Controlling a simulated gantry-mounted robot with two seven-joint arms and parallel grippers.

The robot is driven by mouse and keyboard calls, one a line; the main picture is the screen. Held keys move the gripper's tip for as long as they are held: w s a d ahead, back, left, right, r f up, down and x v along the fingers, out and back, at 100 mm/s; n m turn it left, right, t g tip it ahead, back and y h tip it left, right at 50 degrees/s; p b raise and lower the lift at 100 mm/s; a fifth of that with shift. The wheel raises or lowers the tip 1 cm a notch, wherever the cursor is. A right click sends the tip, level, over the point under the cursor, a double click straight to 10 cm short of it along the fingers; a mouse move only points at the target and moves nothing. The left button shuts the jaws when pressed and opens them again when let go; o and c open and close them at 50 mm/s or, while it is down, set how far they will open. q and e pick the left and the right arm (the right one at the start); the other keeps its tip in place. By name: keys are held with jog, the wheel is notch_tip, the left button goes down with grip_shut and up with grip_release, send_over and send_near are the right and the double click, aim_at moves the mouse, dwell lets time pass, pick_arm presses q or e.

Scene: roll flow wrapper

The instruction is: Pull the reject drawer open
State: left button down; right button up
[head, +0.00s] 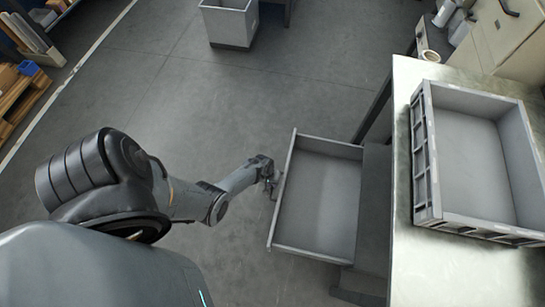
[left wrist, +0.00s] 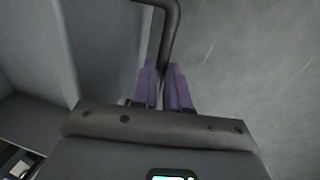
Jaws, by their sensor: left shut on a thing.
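The reject drawer (head: 318,195) is a grey, empty tray that stands well out to the left from under the metal table in the head view. My left gripper (head: 271,186) is at the drawer's left front face. In the left wrist view, its purple fingers (left wrist: 164,88) are shut on a dark bar handle (left wrist: 172,30). The drawer's grey front panel (left wrist: 98,50) shows to the left of the fingers. My right gripper is in neither view.
A metal table (head: 408,262) stands at the right with a grey crate (head: 430,180) on it. A grey bin (head: 229,22) stands on the floor at the top. A wooden pallet (head: 20,98) is at the far left. The floor left of the drawer is clear.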

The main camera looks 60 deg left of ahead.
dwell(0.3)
pick_arm(q)
jog(key=c, duration=1.1)
grip_release()
jog(key=shift+a, duration=0.1)
jog(key=shift+s+a+r+p, duration=0.25)
jog(key=shift+r+p, duration=1.1)
jog(key=shift+r, duration=0.4)
jog(key=shift+s+a+r+p, duration=0.15)
jog(key=shift+s+r+p, duration=0.15)
jog(key=shift+r+p, duration=1.3)
jog(key=shift+s+a+r+p, duration=0.25)
jog(key=shift+r+p, duration=0.9)
jog(key=shift+r, duration=0.75)
